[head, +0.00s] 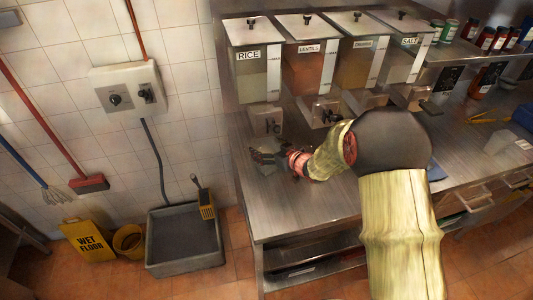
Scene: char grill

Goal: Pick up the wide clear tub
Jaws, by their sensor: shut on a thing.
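My arm reaches left across the steel counter, and my gripper (262,157) is at the counter's left end, below the rice dispenser. It is shut on the wide clear tub (267,169), which shows only as a small, pale, see-through shape at the fingers. The gripper covers part of the tub, and its edges are hard to make out. I cannot tell whether the tub touches the counter.
Labelled dispensers, rice (252,85) leftmost, stand along the back of the counter (300,215). Jars (486,38) line the shelf at right. A grey floor sink (185,240) and a yellow wet floor sign (88,240) are at left. The counter's front left is clear.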

